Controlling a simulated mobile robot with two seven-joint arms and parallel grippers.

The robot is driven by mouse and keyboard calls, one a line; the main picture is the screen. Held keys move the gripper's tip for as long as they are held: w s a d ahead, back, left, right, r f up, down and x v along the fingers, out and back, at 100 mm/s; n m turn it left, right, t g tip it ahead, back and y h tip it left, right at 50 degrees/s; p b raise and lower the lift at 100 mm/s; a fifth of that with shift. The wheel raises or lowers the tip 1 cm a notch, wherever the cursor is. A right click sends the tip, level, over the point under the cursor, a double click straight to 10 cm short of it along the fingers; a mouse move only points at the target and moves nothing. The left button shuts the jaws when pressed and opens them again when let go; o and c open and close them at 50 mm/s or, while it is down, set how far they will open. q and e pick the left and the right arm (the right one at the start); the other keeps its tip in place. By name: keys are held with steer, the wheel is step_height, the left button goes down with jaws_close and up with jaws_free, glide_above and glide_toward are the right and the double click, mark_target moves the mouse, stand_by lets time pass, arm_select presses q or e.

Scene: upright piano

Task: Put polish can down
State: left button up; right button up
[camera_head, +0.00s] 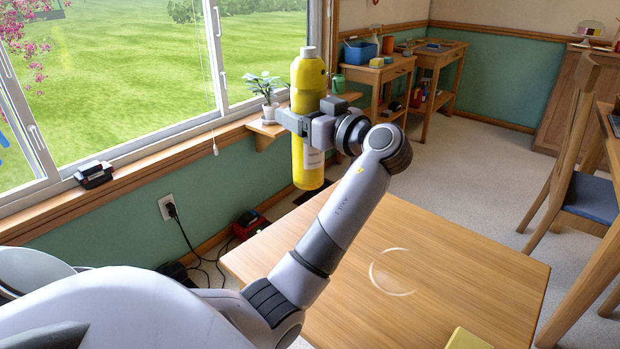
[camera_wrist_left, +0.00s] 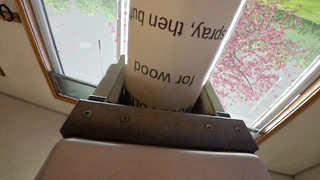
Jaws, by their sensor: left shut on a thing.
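The polish can (camera_head: 307,160) is a tall yellow cylinder with a grey cap and a white label. It stands upright in the air near the window. My left gripper (camera_head: 305,123) is shut around its middle, with yellow body showing above and below the fingers. In the left wrist view, the can's printed white label (camera_wrist_left: 175,60) fills the space between the fingers of the left gripper (camera_wrist_left: 165,90). My right gripper is not in view.
The table top is mostly clear, with a pale ring mark (camera_head: 391,271) and a yellow item (camera_head: 467,339) at the near edge. A potted plant (camera_head: 265,92) stands by the window behind the can. A chair (camera_head: 580,165) is at right.

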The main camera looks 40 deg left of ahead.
mark_target(304, 173)
arm_select(q)
step_height(304, 173, down, 8)
steer(key=shift+f+b, duration=0.1)
steer(key=shift+b, duration=0.3)
step_height(304, 173, down, 4)
steer(key=shift+r+b, duration=0.1)
steer(key=shift+b, duration=0.2)
steer(key=shift+f, duration=0.3)
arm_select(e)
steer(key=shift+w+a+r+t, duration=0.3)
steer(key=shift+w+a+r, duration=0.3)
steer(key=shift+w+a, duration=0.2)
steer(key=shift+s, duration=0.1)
arm_select(q)
steer(key=shift+f, duration=0.15)
steer(key=o, duration=1.5)
steer(key=shift+c, duration=0.2)
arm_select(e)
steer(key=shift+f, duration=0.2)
